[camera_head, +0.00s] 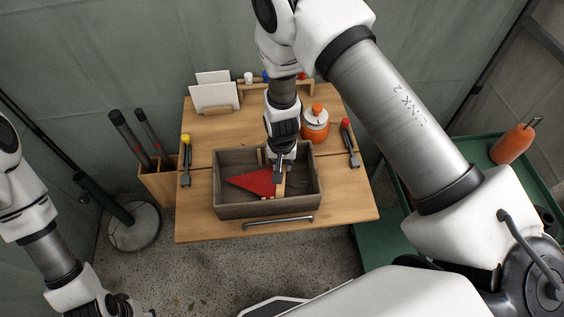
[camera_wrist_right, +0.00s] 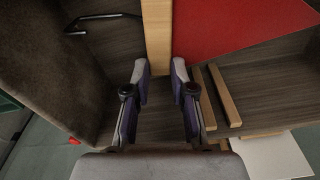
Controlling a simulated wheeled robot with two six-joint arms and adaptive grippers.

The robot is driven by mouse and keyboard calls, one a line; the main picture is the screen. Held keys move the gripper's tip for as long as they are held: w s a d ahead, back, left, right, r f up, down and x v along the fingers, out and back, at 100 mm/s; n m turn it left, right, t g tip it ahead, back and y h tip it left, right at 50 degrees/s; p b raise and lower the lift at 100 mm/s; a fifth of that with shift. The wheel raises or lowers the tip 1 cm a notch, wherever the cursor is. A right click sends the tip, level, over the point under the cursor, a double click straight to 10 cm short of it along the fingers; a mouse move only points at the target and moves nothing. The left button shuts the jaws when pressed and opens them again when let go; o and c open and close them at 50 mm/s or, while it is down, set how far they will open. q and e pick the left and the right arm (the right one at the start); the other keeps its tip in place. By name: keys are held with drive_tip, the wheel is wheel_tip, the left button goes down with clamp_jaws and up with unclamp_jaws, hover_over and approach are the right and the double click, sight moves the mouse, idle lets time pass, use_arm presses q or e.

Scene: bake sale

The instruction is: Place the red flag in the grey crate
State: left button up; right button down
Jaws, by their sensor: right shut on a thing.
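The grey crate (camera_head: 240,211) stands on the wooden table, open at the top. The red flag (camera_head: 250,181) shows inside the crate's outline, its cloth spread to the left of its pale wooden stick. My right gripper (camera_head: 279,177) reaches down over the crate and is shut on the flag's stick. In the right wrist view the stick (camera_wrist_right: 157,38) runs between the fingertips (camera_wrist_right: 160,78), with the red cloth (camera_wrist_right: 235,25) beside it. I cannot tell whether the flag touches the crate floor. My left gripper (camera_head: 128,305) is partly cut off at the bottom left, and its fingers are unclear.
Two wooden strips (camera_wrist_right: 222,95) lie in the crate beside my right fingers. A yellow-topped tool (camera_head: 186,160) and a red-topped tool (camera_head: 350,143) flank the crate. An orange-lidded jar (camera_head: 315,126) stands behind it. White cards (camera_head: 214,93) stand at the back left.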

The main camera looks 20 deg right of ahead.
drive_tip(key=shift+f, duration=0.3)
drive_tip(key=c, duration=1)
unclamp_jaws()
drive_tip(key=shift+w, duration=0.1)
drive_tip(key=shift+r, duration=0.25)
wheel_tip(320, 180, up, 4)
drive_tip(key=shift+a+r+p, duration=0.1)
drive_tip(key=shift+p, duration=0.85)
drive_tip(key=r, duration=0.2)
drive_tip(key=s+r, duration=0.1)
drive_tip(key=r, duration=0.2)
drive_tip(key=r+b, duration=0.1)
drive_tip(key=r, duration=0.1)
drive_tip(key=shift+s+a+r, duration=0.15)
drive_tip(key=shift+a+r, duration=0.05)
drive_tip(key=shift+r, duration=0.2)
